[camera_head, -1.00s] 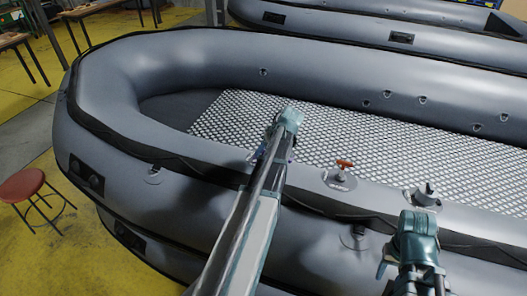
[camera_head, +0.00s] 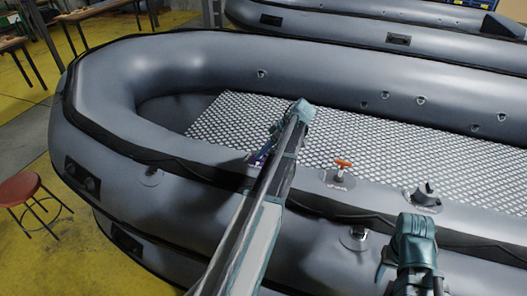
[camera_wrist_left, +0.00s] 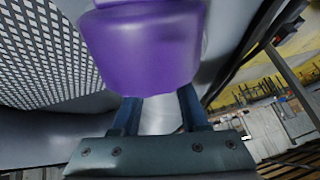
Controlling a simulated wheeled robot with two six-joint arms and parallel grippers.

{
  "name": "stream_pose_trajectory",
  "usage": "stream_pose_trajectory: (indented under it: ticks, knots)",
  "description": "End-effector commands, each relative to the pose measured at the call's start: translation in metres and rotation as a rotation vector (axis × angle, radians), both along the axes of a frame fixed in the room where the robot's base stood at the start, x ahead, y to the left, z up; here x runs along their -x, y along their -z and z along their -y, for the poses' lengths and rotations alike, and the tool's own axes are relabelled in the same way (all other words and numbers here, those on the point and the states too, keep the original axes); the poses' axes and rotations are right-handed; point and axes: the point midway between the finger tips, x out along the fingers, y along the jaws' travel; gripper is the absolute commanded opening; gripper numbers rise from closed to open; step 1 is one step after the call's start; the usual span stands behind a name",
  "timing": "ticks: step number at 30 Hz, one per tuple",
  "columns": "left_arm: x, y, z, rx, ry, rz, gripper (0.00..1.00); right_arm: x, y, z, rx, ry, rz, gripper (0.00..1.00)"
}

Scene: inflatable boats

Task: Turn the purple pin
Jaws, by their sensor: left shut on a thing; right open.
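The purple pin (camera_wrist_left: 142,48) fills the upper middle of the left wrist view. Its lower end sits between the two dark fingers of my left gripper (camera_wrist_left: 160,102), which is shut on it. In the head view the purple pin (camera_head: 256,160) is a small patch on the near tube of the grey inflatable boat (camera_head: 110,130), mostly hidden by my left arm and gripper (camera_head: 264,152). My right gripper (camera_head: 382,272) is open and apart from the pin, low at the right in front of the boat; its fingers show only partly.
A red stool (camera_head: 19,188) stands at left on the yellow floor. Another grey boat (camera_head: 330,27) lies behind.

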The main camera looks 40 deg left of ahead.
Motion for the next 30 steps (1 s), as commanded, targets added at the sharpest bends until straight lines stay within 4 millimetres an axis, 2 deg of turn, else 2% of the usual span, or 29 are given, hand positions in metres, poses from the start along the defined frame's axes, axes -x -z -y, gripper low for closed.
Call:
stream_pose_trajectory:
  ticks: [15, 16, 21, 30]
  knots:
    - [0.0002, 0.0004, 0.0008, -0.001, -0.02, 0.0, 0.0, 0.0, 0.0006, 0.0001, 0.0, 0.0, 0.0, 0.5]
    - [0.0002, 0.0004, 0.0008, -0.001, -0.02, 0.0, 0.46, 0.0, 0.0006, 0.0001, 0.0, 0.0, 0.0, 0.5]
    - [0.0001, 0.0003, 0.0006, -0.002, -0.018, 0.0, 0.74, 0.0, 0.0006, 0.0001, 0.0, 0.0, 0.0, 0.5]
    - [-0.0007, -0.0015, 0.0008, -0.002, -0.017, 0.0, 0.74, 0.0, -0.0012, 0.0, 0.0, 0.0, 0.0, 0.5]
